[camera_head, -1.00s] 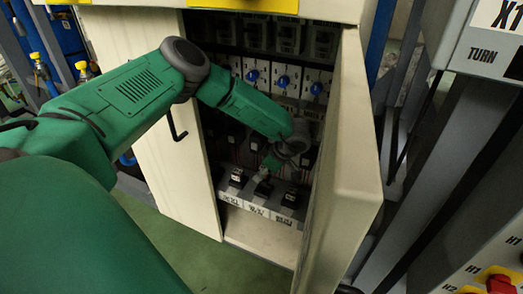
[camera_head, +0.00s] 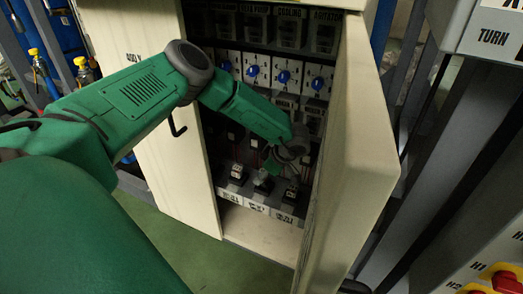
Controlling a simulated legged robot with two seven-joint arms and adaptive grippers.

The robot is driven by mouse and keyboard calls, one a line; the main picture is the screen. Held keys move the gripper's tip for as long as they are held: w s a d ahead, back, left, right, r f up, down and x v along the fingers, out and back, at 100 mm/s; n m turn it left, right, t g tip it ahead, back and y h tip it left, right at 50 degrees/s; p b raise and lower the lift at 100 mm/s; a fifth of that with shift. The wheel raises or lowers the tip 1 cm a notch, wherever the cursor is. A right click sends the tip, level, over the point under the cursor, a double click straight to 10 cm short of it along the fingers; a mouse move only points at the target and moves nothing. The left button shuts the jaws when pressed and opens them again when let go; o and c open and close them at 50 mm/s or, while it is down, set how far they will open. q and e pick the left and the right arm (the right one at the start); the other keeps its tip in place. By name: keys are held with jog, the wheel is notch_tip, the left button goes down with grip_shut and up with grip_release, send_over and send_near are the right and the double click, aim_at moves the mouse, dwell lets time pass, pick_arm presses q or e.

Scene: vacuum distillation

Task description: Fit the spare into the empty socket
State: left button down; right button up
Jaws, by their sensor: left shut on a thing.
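My left gripper (camera_head: 268,168) is inside the open cabinet, low down above the labelled shelf (camera_head: 257,207). It is shut on a small dark and pale plug-in unit (camera_head: 262,182) at the middle place of that shelf, and the fingers partly hide it. Similar units stand to its left (camera_head: 237,173) and right (camera_head: 291,192). I cannot tell whether the held unit touches the shelf. A row of small devices (camera_head: 234,133) sits behind, partly hidden by my arm. I cannot make out an empty socket. My right gripper is not in view.
The cabinet door (camera_head: 355,150) stands open, close to the right of my left wrist. Blue rotary switches (camera_head: 283,76) and a row of black devices (camera_head: 290,33) are above. The cabinet floor (camera_head: 262,232) is clear. A control panel (camera_head: 480,250) stands at the right.

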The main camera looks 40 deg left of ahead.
pick_arm(q)
jog(key=shift+p, duration=0.6)
dwell(1.1)
jog(key=shift+f+b, duration=0.65)
jog(key=shift+f, duration=0.25)
jog(key=c, duration=1.1)
grip_release()
jog(key=shift+o, duration=0.2)
jog(key=v, duration=0.7)
jog(key=shift+d+r, duration=0.1)
